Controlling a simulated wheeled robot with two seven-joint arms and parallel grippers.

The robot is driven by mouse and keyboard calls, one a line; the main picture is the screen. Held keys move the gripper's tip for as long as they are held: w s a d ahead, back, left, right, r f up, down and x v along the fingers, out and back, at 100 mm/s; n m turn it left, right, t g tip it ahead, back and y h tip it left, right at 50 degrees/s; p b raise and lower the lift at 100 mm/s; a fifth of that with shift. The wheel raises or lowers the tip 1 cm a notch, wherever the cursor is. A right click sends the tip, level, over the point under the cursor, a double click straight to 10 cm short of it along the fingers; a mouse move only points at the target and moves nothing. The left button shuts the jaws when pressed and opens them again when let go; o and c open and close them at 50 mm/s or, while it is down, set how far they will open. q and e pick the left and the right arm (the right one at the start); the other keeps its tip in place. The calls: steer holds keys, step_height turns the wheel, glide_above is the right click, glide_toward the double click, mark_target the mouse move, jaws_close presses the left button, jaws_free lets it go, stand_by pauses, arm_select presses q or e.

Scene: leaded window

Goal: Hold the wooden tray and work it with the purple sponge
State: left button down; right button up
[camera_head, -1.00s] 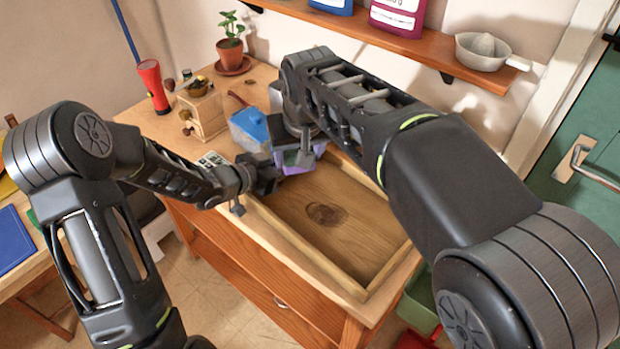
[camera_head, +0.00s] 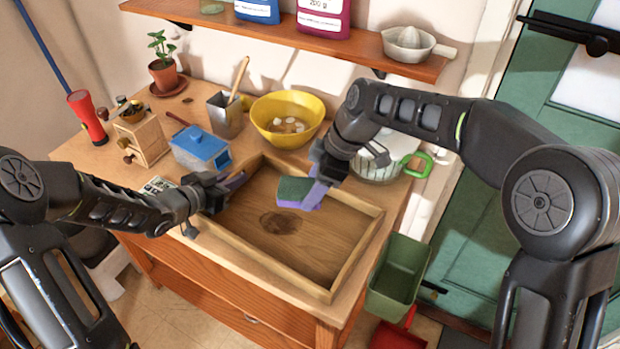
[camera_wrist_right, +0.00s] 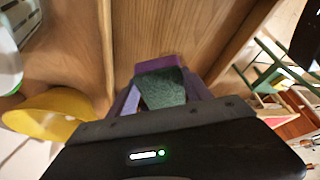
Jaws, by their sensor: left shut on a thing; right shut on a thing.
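The wooden tray (camera_head: 262,258) lies on the cabinet top, with a dark round stain (camera_head: 281,223) on its floor. My left gripper (camera_head: 224,188) is shut on the tray's left rim near the far left corner. My right gripper (camera_head: 318,182) is shut on the purple sponge (camera_head: 298,193), which has a dark green scouring face. The sponge is over the far part of the tray; I cannot tell whether it touches the floor. The right wrist view shows the sponge (camera_wrist_right: 165,84) between the jaws, and the tray's wall (camera_wrist_right: 232,44).
A wooden grinder (camera_head: 141,138) is at the left. A shelf (camera_head: 290,38) runs above.

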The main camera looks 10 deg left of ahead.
mark_target(290, 220)
steer(key=n, duration=0.1)
steer(key=s+a+n+g, duration=0.1)
steer(key=shift+r+n, duration=0.25)
steer(key=shift+n, duration=0.05)
steer(key=n, duration=0.2)
steer(key=s+n+g, duration=0.1)
steer(key=n, duration=0.1)
steer(key=shift+d+r+g+h, duration=0.1)
steer(key=shift+d+g+h, duration=0.05)
steer(key=shift+g+h, duration=0.2)
steer(key=shift+f, duration=3)
steer(key=shift+f, duration=1)
steer(key=shift+w+a, duration=0.4)
steer(key=shift+a, duration=0.4)
steer(key=shift+w+a, duration=0.4)
steer(key=shift+a, duration=0.4)
